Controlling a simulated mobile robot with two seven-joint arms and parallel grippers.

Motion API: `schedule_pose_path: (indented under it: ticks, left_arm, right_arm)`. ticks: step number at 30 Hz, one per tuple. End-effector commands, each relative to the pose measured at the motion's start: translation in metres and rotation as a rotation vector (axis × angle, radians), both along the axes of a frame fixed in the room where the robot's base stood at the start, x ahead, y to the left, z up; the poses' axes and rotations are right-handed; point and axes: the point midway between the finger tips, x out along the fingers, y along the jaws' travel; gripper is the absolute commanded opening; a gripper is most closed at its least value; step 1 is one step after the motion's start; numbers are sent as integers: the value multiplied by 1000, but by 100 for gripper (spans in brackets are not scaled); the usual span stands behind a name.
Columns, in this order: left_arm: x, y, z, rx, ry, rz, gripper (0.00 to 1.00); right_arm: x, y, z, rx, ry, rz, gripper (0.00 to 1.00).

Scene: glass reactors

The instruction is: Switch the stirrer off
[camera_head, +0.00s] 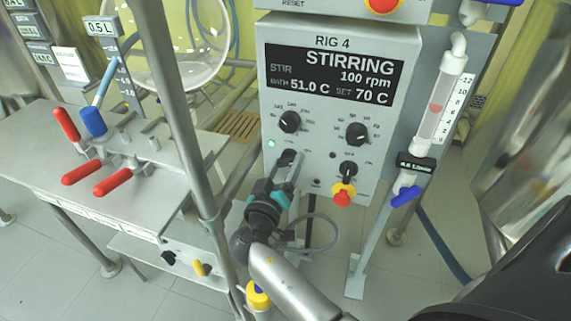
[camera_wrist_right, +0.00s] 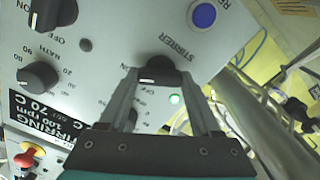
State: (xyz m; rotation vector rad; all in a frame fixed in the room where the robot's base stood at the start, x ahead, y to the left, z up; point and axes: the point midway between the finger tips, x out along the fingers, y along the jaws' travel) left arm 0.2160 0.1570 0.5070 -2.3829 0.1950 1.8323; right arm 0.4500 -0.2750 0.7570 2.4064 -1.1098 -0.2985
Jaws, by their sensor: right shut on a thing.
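The RIG 4 control box (camera_head: 335,185) faces me, and its display (camera_head: 334,75) reads STIRRING, 100 rpm, bath 51.0 C, set 70 C. The black stirrer knob (camera_head: 288,156) is low on the left of the panel, below a lit green lamp (camera_head: 271,143). In the right wrist view the stirrer knob (camera_wrist_right: 157,71) lies beside the printed word STIRRER. My right gripper (camera_head: 284,172) is at the panel, shut on this knob, with one finger on each side; it also shows in the wrist view (camera_wrist_right: 160,78). My left gripper is out of view.
Other black knobs (camera_head: 358,133) and a red-and-yellow button (camera_head: 343,194) are close by on the panel. A steel post (camera_head: 185,110) stands left of my right gripper. A glass flow tube (camera_head: 441,105) with blue taps hangs at the right. Red-handled valves (camera_head: 113,182) are at the left.

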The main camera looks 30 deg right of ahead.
Motion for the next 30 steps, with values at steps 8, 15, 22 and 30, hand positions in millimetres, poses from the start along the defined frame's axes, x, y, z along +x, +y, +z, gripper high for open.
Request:
schedule_pose_path:
  ticks: [8, 15, 22, 30]
  left_arm:
    - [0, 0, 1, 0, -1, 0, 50]
    - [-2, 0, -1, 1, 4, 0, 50]
    - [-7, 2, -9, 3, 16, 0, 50]
    - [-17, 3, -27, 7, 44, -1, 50]
  right_arm:
    - [1, 0, 1, -18, 19, 1, 9]
    - [1, 0, 1, -96, 110, 1, 9]
    - [1, 0, 2, -228, 262, 1, 9]
    - [1, 0, 2, -394, 457, 1, 9]
